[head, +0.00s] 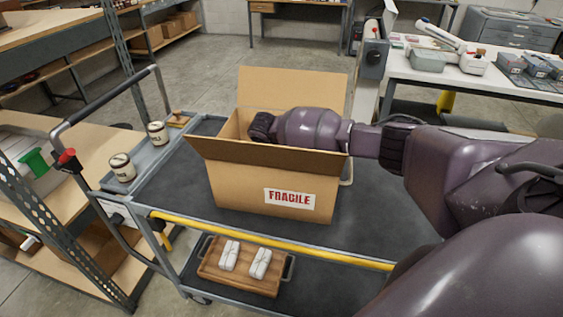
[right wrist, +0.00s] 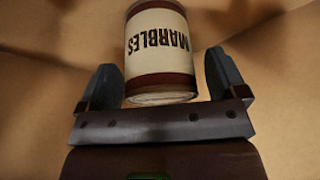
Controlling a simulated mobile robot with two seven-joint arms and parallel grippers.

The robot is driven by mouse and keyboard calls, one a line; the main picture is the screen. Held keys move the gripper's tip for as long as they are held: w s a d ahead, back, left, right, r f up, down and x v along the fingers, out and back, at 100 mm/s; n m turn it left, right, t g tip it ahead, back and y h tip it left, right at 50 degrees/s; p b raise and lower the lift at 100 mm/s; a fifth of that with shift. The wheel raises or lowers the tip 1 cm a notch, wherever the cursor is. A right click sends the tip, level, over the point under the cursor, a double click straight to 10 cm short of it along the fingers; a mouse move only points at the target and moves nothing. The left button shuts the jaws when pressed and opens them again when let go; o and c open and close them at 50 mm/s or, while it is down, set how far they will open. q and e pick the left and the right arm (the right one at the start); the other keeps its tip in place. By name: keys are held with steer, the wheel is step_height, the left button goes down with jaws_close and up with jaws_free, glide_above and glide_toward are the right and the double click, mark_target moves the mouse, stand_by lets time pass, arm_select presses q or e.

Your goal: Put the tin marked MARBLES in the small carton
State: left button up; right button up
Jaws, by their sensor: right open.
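The tin marked MARBLES (right wrist: 160,22) is in the right wrist view, cream with dark brown bands, its lettering upside down there. Brown cardboard walls surround it. My right gripper (right wrist: 160,68) is open, with one finger on each side of the tin and a visible gap to each. In the head view my right arm reaches from the right into an open cardboard carton (head: 238,191) with a FRAGILE label. The carton's front wall hides the gripper and the tin there. No second carton shows on the cart. My left gripper is not in view.
The carton stands on a dark cart top (head: 375,215) with a yellow front rail (head: 270,244). A wooden tray (head: 238,281) with white bundles lies on the lower shelf. Shelving (head: 60,203) stands close at left.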

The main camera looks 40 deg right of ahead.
steer(key=p+v, duration=0.1)
steer(key=v, duration=1.1)
steer(key=shift+p, duration=0.4)
steer(key=shift+r, duration=0.1)
